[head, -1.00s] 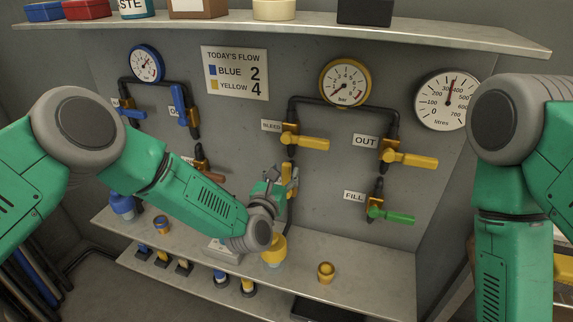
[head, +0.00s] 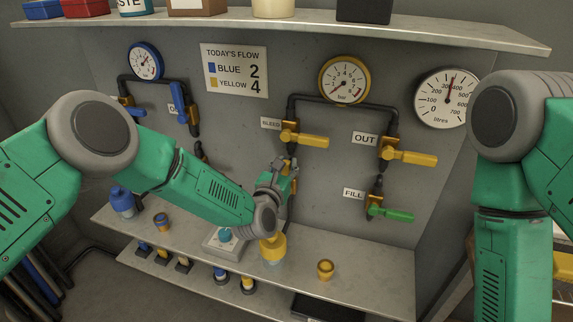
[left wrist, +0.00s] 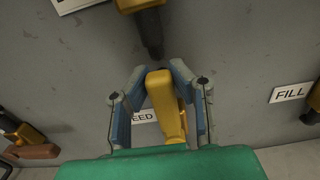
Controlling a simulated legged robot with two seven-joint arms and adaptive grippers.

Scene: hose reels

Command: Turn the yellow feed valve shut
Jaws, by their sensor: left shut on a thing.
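The yellow feed valve handle (left wrist: 168,105) stands between the two fingers of my left gripper (left wrist: 159,72) in the left wrist view. The fingers are closed in on it from both sides. The handle runs nearly upright in that view, and its label, partly covered, reads "EED". In the head view my left gripper (head: 282,174) is at the panel below the bleed valve (head: 305,138) and hides most of the feed valve. My right arm hangs at the right edge of the head view; its gripper is out of frame.
The yellow out valve (head: 408,156) and green-handled fill valve (head: 389,213) are to the right of my left gripper. A yellow-topped bottle (head: 273,248) stands on the shelf just below it. A small yellow cup (head: 325,270) stands further right.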

